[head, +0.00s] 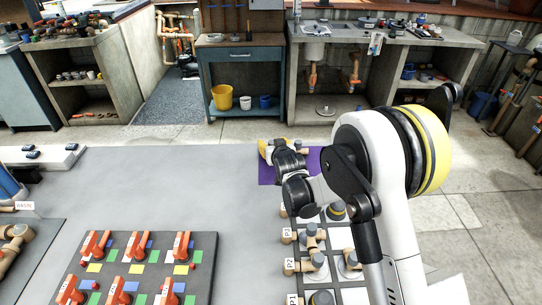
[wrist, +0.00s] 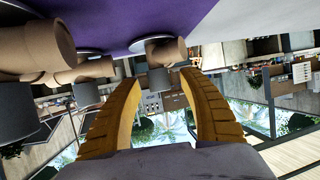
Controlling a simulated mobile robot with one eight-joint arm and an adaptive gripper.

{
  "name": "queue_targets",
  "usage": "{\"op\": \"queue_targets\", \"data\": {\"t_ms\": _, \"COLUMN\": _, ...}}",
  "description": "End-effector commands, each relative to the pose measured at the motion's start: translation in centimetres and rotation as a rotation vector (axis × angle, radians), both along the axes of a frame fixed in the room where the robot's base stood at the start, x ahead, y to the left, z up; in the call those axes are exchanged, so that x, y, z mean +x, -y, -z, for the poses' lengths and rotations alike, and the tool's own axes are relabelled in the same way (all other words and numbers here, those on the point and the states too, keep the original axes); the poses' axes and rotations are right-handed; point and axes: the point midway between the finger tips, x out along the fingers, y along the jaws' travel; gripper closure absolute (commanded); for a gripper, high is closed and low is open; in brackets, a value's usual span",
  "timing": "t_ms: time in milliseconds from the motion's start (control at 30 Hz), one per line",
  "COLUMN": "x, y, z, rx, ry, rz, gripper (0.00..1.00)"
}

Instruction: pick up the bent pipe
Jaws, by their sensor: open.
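My gripper (head: 266,149) is over the purple mat (head: 268,174) at the table's far edge. Its two yellow fingers also show in the wrist view (wrist: 160,82), apart with a gap between them. A tan pipe piece with a bend (wrist: 167,51) and a dark end is just beyond the fingertips in the wrist view. It seems apart from the fingers. A tan piece (head: 301,147) shows beside my gripper in the head view, partly hidden by it. I cannot tell for sure which fitting is the bent pipe.
Other tan fittings stand close on the left in the wrist view (wrist: 86,70). A rack of labelled fittings (head: 313,238) lies nearer on the table. A grey board with red-handled valves (head: 135,262) is at the front left. The grey tabletop (head: 170,185) between is clear.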

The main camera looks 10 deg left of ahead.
Motion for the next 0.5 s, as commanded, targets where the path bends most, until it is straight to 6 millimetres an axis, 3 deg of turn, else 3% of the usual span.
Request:
{"op": "queue_targets", "data": {"t_ms": 200, "x": 0.07, "y": -0.02, "z": -0.07, "rx": 0.0, "ry": 0.0, "rz": 0.0, "gripper": 0.51}}
{"op": "queue_targets", "data": {"t_ms": 367, "x": 0.06, "y": -0.01, "z": -0.06, "rx": 0.0, "ry": 0.0, "rz": 0.0, "gripper": 1.0}}
{"op": "queue_targets", "data": {"t_ms": 500, "x": 0.05, "y": -0.01, "z": -0.09, "rx": 0.0, "ry": 0.0, "rz": 0.0, "gripper": 1.0}}
